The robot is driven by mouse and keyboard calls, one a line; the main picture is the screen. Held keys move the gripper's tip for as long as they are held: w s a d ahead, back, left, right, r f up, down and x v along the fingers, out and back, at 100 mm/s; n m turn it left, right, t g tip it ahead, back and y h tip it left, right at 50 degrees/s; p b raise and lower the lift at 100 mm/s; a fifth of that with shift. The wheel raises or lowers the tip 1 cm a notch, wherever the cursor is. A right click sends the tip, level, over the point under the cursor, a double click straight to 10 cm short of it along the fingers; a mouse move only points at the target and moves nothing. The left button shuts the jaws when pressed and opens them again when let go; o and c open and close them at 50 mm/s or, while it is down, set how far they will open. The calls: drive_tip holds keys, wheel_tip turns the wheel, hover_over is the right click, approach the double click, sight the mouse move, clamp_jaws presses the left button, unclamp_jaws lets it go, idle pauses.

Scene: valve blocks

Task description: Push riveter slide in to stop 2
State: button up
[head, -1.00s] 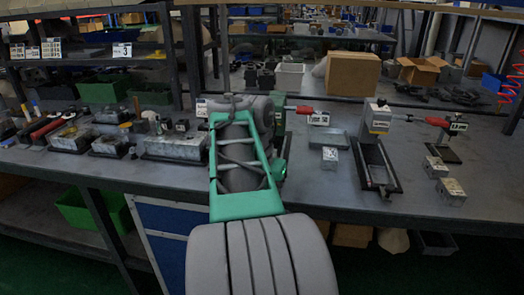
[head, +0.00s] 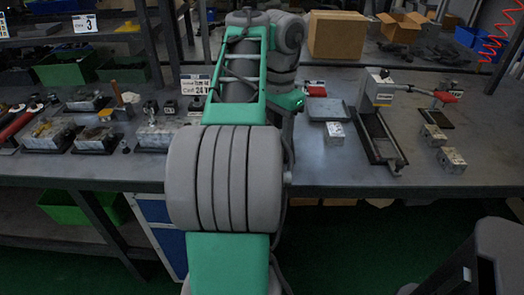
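A bench device, which I take for the riveter (head: 377,92), stands right of centre on the workbench. It has a pale head with a yellow label and a red-tipped lever reaching right. A long dark channel-like base (head: 378,138) runs from it toward the bench's front edge. The slide and its stop marks are too small to tell apart. My arm rises through the middle of the head view and folds over the bench, left of the device and apart from it. My gripper is not seen; the arm hides what lies behind it.
Small metal blocks (head: 451,160) lie right of the device. A flat grey tray (head: 326,109) and a small block (head: 334,133) lie left of it. Several metal fixtures (head: 100,137) fill the bench's left side. A cardboard box (head: 337,35) stands behind. Bare bench lies along the front right.

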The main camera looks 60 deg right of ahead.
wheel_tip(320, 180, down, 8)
drive_tip(key=b, duration=0.6)
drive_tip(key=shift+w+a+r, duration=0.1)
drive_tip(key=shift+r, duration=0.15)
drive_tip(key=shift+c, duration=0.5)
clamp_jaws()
